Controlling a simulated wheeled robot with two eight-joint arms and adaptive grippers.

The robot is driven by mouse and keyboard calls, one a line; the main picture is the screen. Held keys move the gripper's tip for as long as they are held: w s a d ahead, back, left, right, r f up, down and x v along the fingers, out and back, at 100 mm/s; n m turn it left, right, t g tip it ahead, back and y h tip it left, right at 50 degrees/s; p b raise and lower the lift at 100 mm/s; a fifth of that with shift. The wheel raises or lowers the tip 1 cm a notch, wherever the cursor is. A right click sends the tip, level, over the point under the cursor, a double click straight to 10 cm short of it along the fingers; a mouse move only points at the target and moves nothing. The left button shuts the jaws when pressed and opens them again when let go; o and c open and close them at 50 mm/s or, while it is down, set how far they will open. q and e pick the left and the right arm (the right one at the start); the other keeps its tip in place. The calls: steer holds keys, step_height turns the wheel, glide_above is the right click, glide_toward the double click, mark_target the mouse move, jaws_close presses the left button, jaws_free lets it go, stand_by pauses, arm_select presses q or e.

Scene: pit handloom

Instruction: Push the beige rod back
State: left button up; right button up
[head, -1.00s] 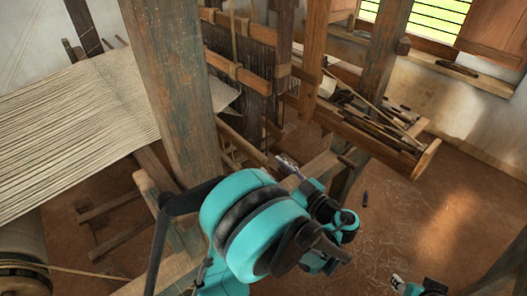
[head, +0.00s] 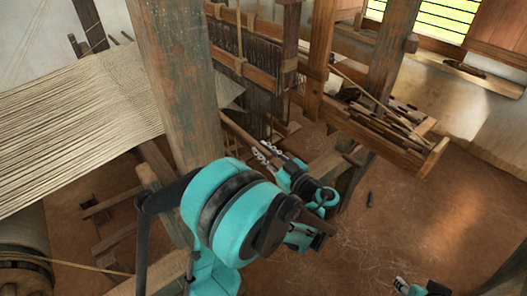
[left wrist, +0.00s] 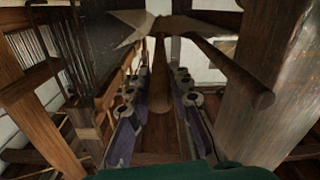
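A brown-beige wooden rod (head: 236,131) slants from behind the post toward my left gripper (head: 270,153) in the head view. The left wrist view shows a rod with a round near end (left wrist: 240,77), right of the fingers. A wooden bar (left wrist: 162,125) also runs lengthwise between the two fingers there. I cannot tell for sure which of these is the beige rod. My left gripper (left wrist: 160,80) is open, its fingers apart, with no clear contact on either.
Woven cloth (head: 70,130) stretches at the left. A wooden tray of sticks (head: 400,130) is at the right.

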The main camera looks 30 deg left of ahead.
arm_select(q)
jaws_close()
steer(key=s, duration=0.1)
steer(key=s+a, duration=0.1)
steer(key=s, duration=0.2)
steer(key=shift+a+f, duration=0.1)
steer(key=shift+a, duration=0.25)
steer(key=shift+s, duration=0.1)
steer(key=o, duration=0.7)
jaws_free()
